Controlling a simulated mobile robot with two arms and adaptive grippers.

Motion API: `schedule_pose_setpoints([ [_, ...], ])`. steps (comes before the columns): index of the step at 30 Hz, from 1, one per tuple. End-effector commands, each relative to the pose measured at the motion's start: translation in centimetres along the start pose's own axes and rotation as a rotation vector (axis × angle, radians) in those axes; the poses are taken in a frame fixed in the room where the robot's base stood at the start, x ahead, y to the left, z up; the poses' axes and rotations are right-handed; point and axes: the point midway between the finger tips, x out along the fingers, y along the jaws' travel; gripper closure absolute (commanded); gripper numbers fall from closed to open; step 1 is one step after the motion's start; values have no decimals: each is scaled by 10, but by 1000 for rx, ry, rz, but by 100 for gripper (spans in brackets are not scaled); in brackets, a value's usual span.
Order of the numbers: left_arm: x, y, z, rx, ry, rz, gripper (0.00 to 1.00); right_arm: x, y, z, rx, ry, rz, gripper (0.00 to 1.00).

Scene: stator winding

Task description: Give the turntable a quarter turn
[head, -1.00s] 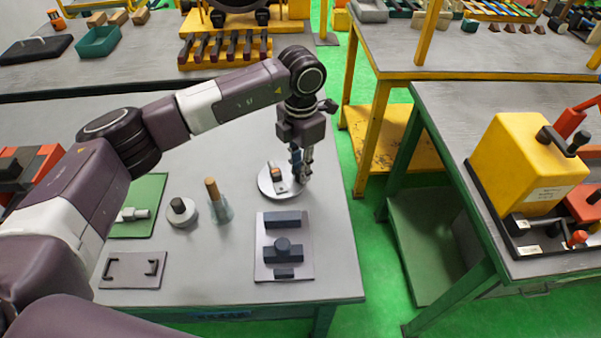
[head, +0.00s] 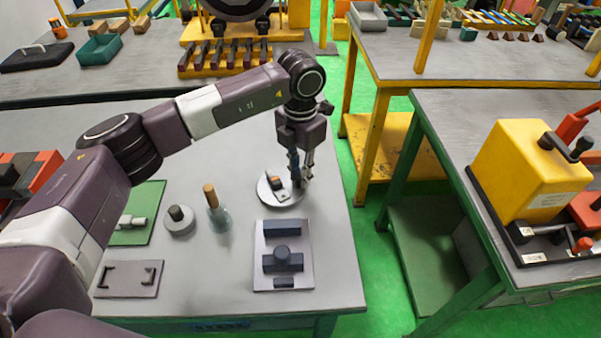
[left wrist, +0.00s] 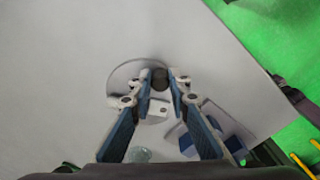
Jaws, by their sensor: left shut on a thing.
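The turntable (head: 268,195) is a light grey disc lying on the near table, right of its middle. It carries a small block with orange and dark parts (head: 275,183). My left gripper (head: 298,185) points down over the right part of the disc. In the left wrist view its fingertips (left wrist: 160,77) close on a dark round knob (left wrist: 159,79) at the disc's edge. My right gripper is in neither view.
A grey plate with dark blocks (head: 303,258) lies just in front of the turntable. A glass bottle with a brown handle (head: 220,217) and a round grey piece (head: 179,221) stand to the left. The table's right edge is close to the disc.

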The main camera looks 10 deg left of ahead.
Motion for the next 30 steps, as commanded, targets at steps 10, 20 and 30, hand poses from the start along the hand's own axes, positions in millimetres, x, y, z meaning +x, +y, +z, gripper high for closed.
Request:
schedule_pose_setpoints([
  [10,-1,0,0,1,-1,1,66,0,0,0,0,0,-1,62],
  [20,-14,1,1,0,-4,2,66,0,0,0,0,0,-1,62],
  [30,-84,0,1,1,-5,2,66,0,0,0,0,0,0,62],
])
